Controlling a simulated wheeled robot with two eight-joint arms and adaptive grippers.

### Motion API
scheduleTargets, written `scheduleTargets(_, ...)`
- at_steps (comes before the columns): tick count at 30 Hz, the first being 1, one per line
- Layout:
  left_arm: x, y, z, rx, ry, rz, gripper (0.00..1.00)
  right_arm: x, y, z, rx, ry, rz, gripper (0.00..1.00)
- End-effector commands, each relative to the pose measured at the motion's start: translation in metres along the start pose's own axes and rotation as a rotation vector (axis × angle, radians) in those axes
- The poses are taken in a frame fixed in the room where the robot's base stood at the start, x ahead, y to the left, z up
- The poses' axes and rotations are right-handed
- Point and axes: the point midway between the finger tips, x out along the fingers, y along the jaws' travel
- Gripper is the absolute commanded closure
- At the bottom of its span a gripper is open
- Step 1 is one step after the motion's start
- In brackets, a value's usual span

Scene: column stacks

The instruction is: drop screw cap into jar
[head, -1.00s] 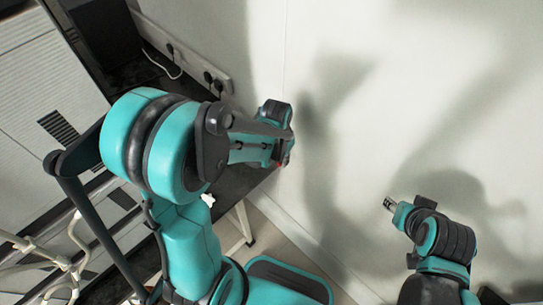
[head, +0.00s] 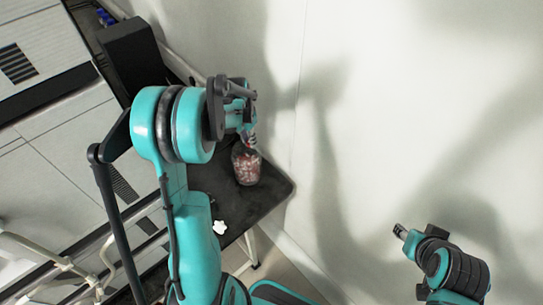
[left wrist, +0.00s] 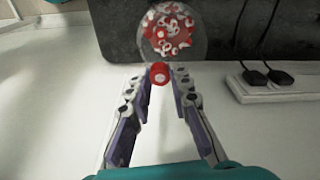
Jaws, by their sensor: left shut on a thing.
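A clear jar (head: 246,168) with red and white pieces in it stands near the corner of a dark tabletop. It also shows at the top of the left wrist view (left wrist: 172,34). My left gripper (head: 249,137) is just above the jar in the head view. In the left wrist view its fingertips are shut on a red screw cap (left wrist: 160,73), which overlaps the near rim of the jar in the picture. The height of the cap over the jar is hard to tell. My right gripper (head: 401,231) is at the lower right, away from the table, its fingers too small to read.
The dark tabletop (head: 268,198) ends close to the jar, beside a pale wall. A power strip with black plugs (left wrist: 278,88) is at the right of the wrist view.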

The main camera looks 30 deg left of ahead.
Motion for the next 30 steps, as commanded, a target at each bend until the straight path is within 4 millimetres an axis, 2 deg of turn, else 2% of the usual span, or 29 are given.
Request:
scheduleTargets(1,-0.011,-0.015,0.000,-0.004,0.000,0.000,0.88,-0.009,0.000,-0.006,0.000,0.000,0.000,0.60)
scheduleTargets(3,-0.016,-0.028,0.001,-0.003,0.001,0.000,0.88,-0.012,0.000,-0.008,0.000,0.000,0.000,0.60)
scheduleTargets(7,-0.018,-0.041,0.003,-0.001,0.002,0.001,0.88,-0.014,0.000,-0.010,0.000,0.000,0.000,0.60)
scheduleTargets(14,-0.002,-0.042,0.005,0.001,0.002,0.001,0.88,-0.005,0.000,-0.003,0.000,0.000,0.000,0.60)
scheduleTargets(24,0.036,-0.042,0.009,0.001,0.002,0.001,0.88,0.016,0.000,0.012,0.000,0.000,0.000,0.60)
scheduleTargets(30,0.042,-0.042,0.010,0.001,0.002,0.001,0.88,0.018,0.000,0.013,0.000,0.000,0.000,0.60)
